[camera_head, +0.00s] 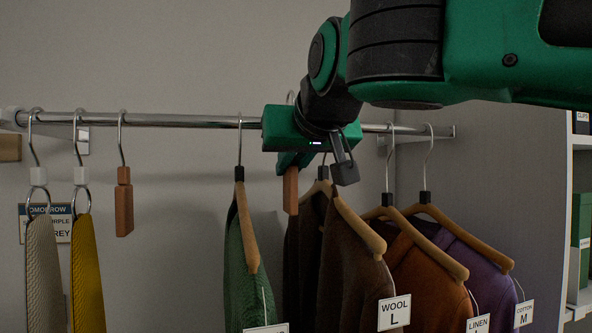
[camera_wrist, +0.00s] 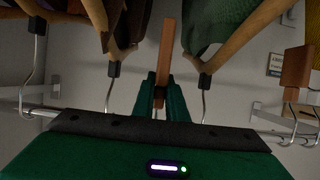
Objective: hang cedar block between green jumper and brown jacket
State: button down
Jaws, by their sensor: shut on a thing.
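My gripper (camera_head: 290,165) is shut on a cedar block (camera_head: 290,192), a slim reddish-brown piece hanging below the fingers. In the wrist view the block (camera_wrist: 166,50) stands out from between the fingers (camera_wrist: 160,95). A bit of hook shows above my gripper at the rail; whether it rests on the rail is hidden. The green jumper (camera_head: 240,285) hangs just left of the block, and the brown jacket (camera_head: 345,270), tagged WOOL L, just right. In the wrist view the green jumper (camera_wrist: 207,28) is on the right and brown cloth (camera_wrist: 132,22) on the left.
Another cedar block (camera_head: 124,205) hangs on the rail (camera_head: 185,121) further left, beside a yellow tie (camera_head: 86,275) and a grey tie (camera_head: 43,270). An orange-brown linen garment (camera_head: 425,285) and a purple cotton one (camera_head: 485,270) crowd the right. Bare rail lies left of the green jumper.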

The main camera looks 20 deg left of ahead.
jog(key=shift+f+x, duration=0.15)
jog(key=shift+x, duration=1.3)
jog(key=shift+f+x, duration=0.1)
jog(key=shift+x, duration=1.35)
jog(key=shift+d, duration=0.1)
jog(key=c, duration=1.7)
grip_release()
jog(key=shift+s, duration=0.1)
jog(key=v, duration=1)
jog(key=shift+s+d, duration=0.25)
